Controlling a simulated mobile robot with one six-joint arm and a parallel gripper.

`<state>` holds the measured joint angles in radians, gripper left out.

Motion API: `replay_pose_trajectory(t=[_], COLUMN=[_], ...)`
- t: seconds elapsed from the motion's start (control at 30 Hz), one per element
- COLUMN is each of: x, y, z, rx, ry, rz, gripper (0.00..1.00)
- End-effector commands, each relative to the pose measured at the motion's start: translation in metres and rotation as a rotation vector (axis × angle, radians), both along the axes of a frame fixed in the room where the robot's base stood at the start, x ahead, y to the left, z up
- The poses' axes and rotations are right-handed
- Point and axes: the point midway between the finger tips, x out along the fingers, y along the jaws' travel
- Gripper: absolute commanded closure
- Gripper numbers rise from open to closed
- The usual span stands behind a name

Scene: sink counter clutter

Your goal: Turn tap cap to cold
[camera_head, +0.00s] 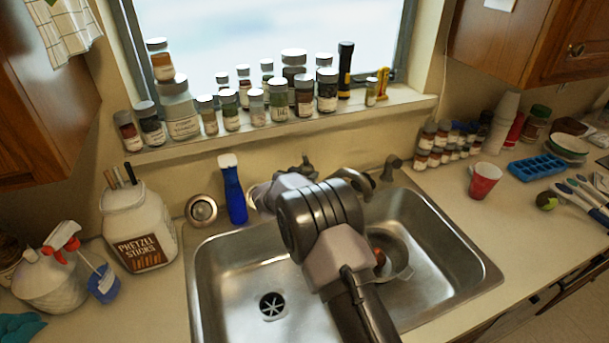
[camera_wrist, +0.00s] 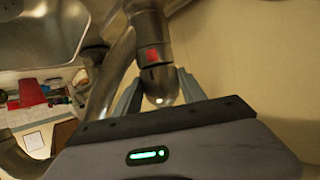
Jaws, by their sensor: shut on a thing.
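In the wrist view, the metal tap cap (camera_wrist: 160,92) sits between the two grey fingers of my gripper (camera_wrist: 158,95), which is shut on it. A red mark (camera_wrist: 151,57) shows on the metal beside the cap. The curved tap spout (camera_wrist: 115,65) runs along the left of the fingers. In the head view, part of the metal tap (camera_head: 358,182) shows behind the sink, just past my arm. My arm hides the fingers and the cap there.
A blue bottle (camera_head: 234,195) stands left of the tap, beside the pretzel jar (camera_head: 138,225). Spice jars (camera_head: 278,100) line the sill. A red cup (camera_head: 484,182) stands at right.

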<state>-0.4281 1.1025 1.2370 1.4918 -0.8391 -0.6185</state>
Motion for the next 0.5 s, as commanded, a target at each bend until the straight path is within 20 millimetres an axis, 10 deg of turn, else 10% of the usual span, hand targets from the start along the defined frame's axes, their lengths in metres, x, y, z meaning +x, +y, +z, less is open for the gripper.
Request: replay_pose_trajectory(t=[0.5], x=[-0.0002], y=[-0.0018], z=[0.0013], rx=[-0.002], ry=[-0.002], rz=[0.134], gripper=[0.92])
